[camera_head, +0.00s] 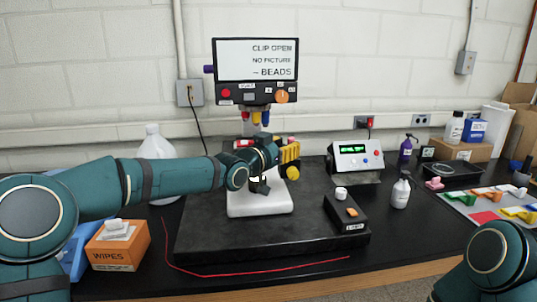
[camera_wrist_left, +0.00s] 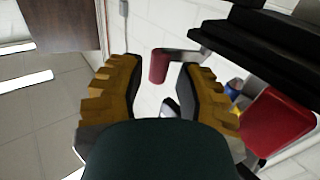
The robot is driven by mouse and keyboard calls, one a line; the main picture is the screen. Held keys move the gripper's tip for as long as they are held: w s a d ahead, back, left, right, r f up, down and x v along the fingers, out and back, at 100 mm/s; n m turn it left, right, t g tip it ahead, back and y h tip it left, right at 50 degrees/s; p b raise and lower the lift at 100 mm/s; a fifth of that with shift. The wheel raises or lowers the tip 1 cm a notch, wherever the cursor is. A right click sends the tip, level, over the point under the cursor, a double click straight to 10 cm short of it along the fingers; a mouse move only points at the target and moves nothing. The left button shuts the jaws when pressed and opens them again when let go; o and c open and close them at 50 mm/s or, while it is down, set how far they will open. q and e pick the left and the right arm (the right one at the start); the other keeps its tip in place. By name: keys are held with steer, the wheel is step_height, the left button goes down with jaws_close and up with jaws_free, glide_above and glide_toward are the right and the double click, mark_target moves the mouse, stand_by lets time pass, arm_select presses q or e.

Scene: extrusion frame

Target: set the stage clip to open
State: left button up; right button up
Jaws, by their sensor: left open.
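The microscope (camera_head: 256,93) stands on a black slab, with a screen (camera_head: 256,60) reading "CLIP OPEN", "NO PICTURE" and "→ BEADS". Its white base (camera_head: 260,205) shows below my left arm. The stage and its clip are mostly hidden behind that arm in the head view. My left gripper (camera_head: 290,160) is at the right side of the stage, with yellow fingers apart. In the left wrist view, a red cylinder (camera_wrist_left: 158,66) on a grey arm shows between the open fingertips, apparently untouched. I cannot tell whether it is the clip's handle. My right gripper is out of view.
A small black box (camera_head: 346,214) sits on the slab (camera_head: 215,245) at right. An orange wipes box (camera_head: 118,248) is at front left. A red cord lies along the slab's front.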

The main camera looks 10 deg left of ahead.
arm_select(q)
steer(key=v, duration=0.8)
steer(key=shift+s+a, duration=0.2)
steer(key=shift+s, duration=0.1)
